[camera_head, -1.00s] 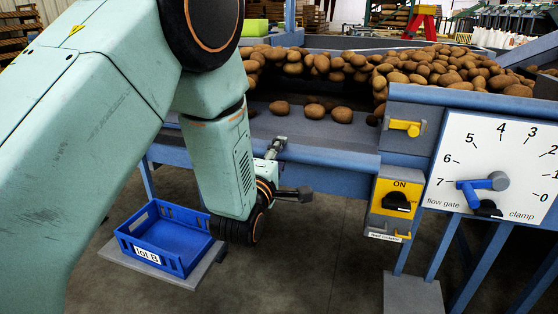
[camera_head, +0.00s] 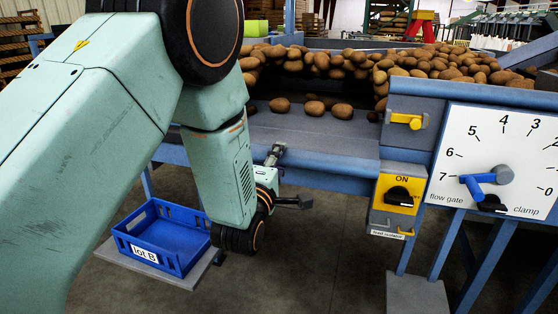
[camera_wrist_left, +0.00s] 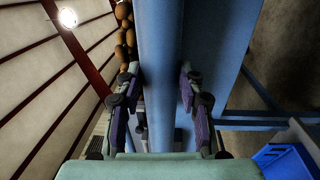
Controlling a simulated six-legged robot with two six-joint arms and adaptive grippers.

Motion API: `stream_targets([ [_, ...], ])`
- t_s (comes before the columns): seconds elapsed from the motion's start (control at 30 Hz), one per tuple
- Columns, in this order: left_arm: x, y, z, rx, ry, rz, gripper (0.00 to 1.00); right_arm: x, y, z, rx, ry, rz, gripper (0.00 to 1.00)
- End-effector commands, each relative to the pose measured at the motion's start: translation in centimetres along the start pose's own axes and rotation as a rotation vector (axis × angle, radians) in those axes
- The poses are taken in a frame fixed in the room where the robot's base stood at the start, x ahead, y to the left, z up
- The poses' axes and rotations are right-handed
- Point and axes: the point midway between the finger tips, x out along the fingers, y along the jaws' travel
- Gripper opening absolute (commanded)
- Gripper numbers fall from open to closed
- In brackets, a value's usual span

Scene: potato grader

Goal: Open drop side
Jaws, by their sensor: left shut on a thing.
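The drop side appears to be the long blue board (camera_head: 330,180) along the front of the grader table. My left gripper (camera_head: 287,178) is at its left part, one finger above the edge and one in front below it. In the left wrist view the two fingers (camera_wrist_left: 161,85) stand on either side of a blue rail (camera_wrist_left: 160,35), and the gripper is shut on it. The exact contact is partly hidden by the gripper. My right gripper is in neither view.
Potatoes (camera_head: 430,68) are heaped on the table behind, with a few loose ones near the front. A blue lot B crate (camera_head: 190,264) sits low on the left. To the right are a yellow ON switch (camera_head: 387,187), a yellow latch handle (camera_head: 406,120) and a flow gate dial (camera_head: 470,150).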

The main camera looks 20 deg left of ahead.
Motion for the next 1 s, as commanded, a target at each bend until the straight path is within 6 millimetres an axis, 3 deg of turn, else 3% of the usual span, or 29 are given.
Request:
stream_targets([
  [0.07, -0.1, -0.2, -0.1, 0.001, 0.002, -0.008, 0.00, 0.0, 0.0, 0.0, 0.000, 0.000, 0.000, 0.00],
  [0.1, -0.1, -0.2, -0.1, 0.001, 0.002, -0.008, 0.40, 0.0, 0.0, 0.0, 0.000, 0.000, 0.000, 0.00],
  [0.33, -0.1, -0.1, 0.0, 0.001, 0.001, -0.003, 0.59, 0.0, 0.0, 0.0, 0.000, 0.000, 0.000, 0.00],
  [0.73, -0.5, 0.0, 0.0, 0.001, 0.000, -0.001, 0.61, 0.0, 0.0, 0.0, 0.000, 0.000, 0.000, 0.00],
  [1.0, -4.8, -0.1, 0.0, 0.003, -0.001, -0.004, 0.61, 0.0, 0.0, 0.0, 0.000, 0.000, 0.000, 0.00],
])
